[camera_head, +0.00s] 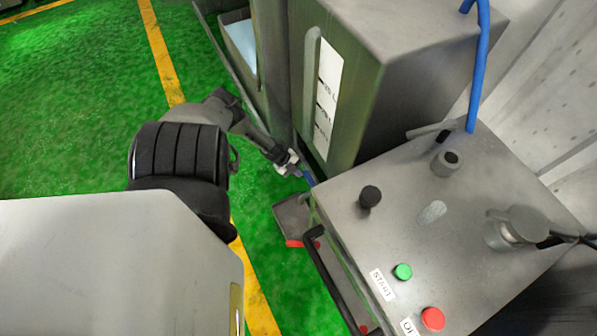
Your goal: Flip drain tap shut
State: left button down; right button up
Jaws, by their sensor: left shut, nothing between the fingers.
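My left gripper (290,168) is shut and empty. It is low beside the grey metal tank (345,115), near the left corner of the control box. A small blue piece (308,177), which may be the drain tap's handle, shows just beyond the fingertips. I cannot tell whether the fingers touch it or which way it is turned. The rest of the tap is hidden behind the gripper and the box. My right gripper is not in view.
The control box (400,205) has a black knob (370,196), a green START button (403,271) and a red button (433,318). A black handle bar (330,280) runs along its left edge. A blue hose (480,70) rises at right. Green floor (70,110) is open at left.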

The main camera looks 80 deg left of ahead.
pick_arm(q)
jog(key=shift+r, duration=0.15)
dwell(0.3)
jog(key=p+v, duration=0.8)
jog(key=v, duration=0.1)
jog(key=shift+s+r+p, duration=0.25)
jog(key=shift+s+p, duration=0.05)
jog(key=shift+s, duration=0.05)
jog(key=shift+d, duration=0.15)
